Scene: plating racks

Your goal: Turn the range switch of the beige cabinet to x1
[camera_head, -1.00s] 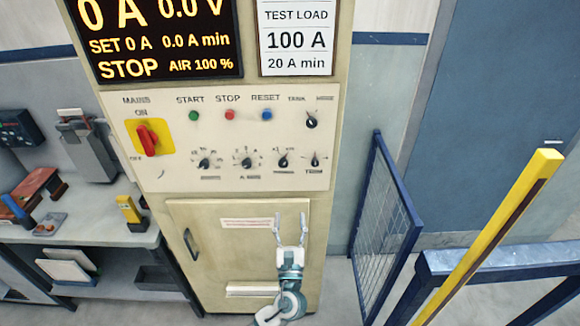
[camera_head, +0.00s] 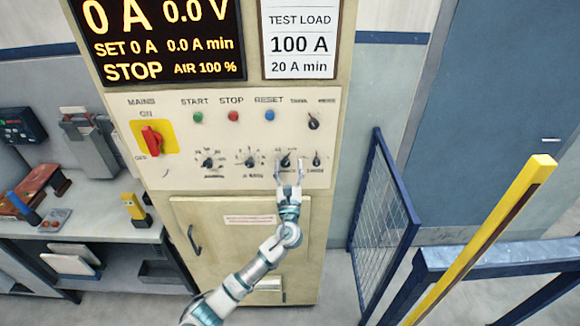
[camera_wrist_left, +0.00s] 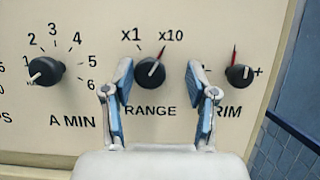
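The beige cabinet (camera_head: 152,185) stands in the middle of the head view with a row of black knobs on its panel. The range switch (camera_wrist_left: 150,72) is a round black knob between the marks x1 and x10, and its red pointer leans up and right toward x10. It also shows small in the head view (camera_head: 285,161). My left gripper (camera_head: 288,166) is open and empty in front of it. In the left wrist view its fingers (camera_wrist_left: 160,85) are on either side of the knob, a little below its centre; contact cannot be told. My right gripper is not in view.
The trim knob (camera_wrist_left: 240,74) is close right of my fingers, and the A min knob (camera_wrist_left: 45,72) is to the left. A red mains switch (camera_head: 152,139) sits farther left. A blue mesh gate (camera_head: 385,225) and yellow post (camera_head: 490,240) stand right of the cabinet.

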